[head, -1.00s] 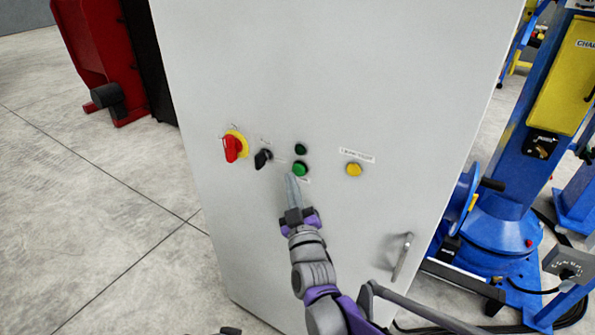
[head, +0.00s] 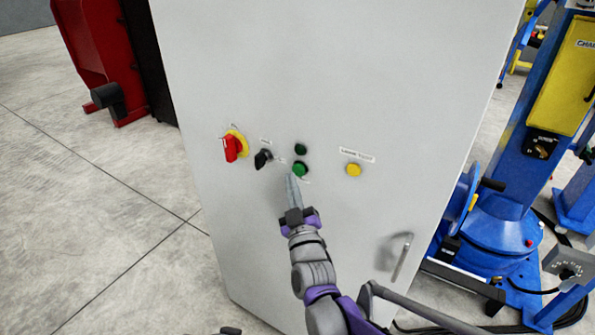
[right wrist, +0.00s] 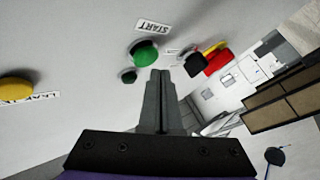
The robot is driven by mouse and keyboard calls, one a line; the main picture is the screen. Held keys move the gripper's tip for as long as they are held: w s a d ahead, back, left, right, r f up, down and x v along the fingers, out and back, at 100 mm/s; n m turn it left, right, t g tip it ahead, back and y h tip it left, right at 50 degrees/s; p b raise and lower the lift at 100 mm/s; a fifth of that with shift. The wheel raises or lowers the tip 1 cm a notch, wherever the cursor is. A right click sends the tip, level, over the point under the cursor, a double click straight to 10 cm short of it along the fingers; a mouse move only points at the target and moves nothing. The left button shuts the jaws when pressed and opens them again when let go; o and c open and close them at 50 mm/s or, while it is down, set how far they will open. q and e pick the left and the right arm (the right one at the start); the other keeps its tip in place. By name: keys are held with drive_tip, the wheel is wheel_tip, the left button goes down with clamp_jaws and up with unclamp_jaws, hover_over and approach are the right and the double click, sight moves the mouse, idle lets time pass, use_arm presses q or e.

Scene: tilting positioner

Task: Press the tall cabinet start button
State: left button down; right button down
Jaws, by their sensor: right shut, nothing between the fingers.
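The tall cabinet (head: 330,70) is light grey and fills the middle of the head view. Its green start button (head: 300,169) sits on the front, below a smaller dark green round part (head: 300,149). In the right wrist view the start button (right wrist: 144,53) lies beside a START label (right wrist: 153,27). My right gripper (head: 291,178) is shut and empty, with its tips just below the start button in the head view. In the right wrist view its fingertips (right wrist: 160,72) are close to the button's edge; I cannot tell whether they touch. My left gripper is not in view.
A red rotary switch on a yellow plate (head: 233,147) and a black selector (head: 263,158) sit left of the button. A yellow button (head: 353,170) is to the right. A door handle (head: 402,257) is lower right. Blue machinery (head: 500,215) stands right of the cabinet.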

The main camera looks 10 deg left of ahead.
drive_tip(key=shift+w+d, duration=0.15)
drive_tip(key=shift+w, duration=0.25)
drive_tip(key=shift+w+d, duration=0.2)
drive_tip(key=shift+w, duration=0.25)
idle(0.7)
idle(0.4)
drive_tip(key=shift+s+a, duration=0.35)
drive_tip(key=shift+s, duration=0.55)
drive_tip(key=s, duration=0.1)
drive_tip(key=s+a+b, duration=0.1)
drive_tip(key=s, duration=0.2)
drive_tip(key=shift+s+a+b, duration=0.3)
drive_tip(key=shift+s+a, duration=0.05)
